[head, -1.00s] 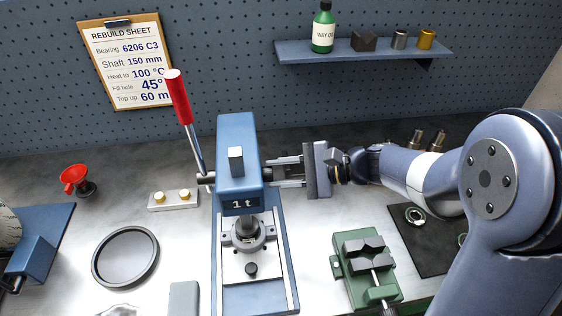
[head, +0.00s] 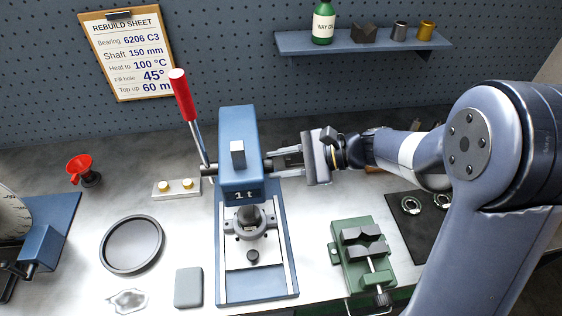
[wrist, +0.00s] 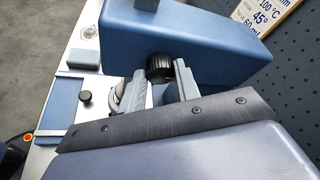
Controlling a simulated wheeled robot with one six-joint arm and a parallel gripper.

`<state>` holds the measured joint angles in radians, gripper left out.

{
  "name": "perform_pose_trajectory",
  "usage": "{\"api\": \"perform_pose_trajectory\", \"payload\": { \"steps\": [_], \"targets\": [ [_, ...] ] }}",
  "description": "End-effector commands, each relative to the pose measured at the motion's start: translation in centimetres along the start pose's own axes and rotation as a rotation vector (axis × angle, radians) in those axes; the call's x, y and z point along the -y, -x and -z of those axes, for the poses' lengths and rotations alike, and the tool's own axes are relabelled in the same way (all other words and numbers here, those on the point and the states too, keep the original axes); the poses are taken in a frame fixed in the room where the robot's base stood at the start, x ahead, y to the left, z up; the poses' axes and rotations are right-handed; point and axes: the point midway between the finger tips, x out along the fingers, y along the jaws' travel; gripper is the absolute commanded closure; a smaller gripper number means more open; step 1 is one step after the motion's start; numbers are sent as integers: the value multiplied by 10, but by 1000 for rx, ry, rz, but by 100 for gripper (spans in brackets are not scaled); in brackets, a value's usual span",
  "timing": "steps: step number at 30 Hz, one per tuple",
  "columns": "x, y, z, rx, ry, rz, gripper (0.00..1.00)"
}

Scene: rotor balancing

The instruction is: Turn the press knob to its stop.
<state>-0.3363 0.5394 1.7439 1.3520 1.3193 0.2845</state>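The press (head: 240,150) is a blue column-and-head unit marked "1t". Its knob is black and ribbed, on the side of the press head facing my gripper; it shows clearly in the wrist view (wrist: 160,68). My gripper (head: 272,166) reaches in from the right in the head view. In the wrist view its two grey fingers (wrist: 161,75) stand on both sides of the knob and appear to touch it. The fingers hide most of the knob in the head view, and any stop mark is not visible.
A red-handled lever (head: 182,97) rises left of the press. A green vise (head: 362,255) stands front right, and a dark mat (head: 425,235) with rings lies beyond it. A shelf (head: 365,48) hangs behind. A round dark tray (head: 132,244) lies at left.

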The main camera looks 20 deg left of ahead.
Motion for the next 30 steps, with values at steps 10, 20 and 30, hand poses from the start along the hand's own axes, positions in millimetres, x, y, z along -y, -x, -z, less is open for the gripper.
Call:
{"api": "perform_pose_trajectory", "payload": {
  "steps": [10,20,30],
  "targets": [
    [0,0,0,0,0,0,48],
    [0,17,2,-2,3,5,48],
    [0,81,2,-3,2,4,48]
  ]
}}
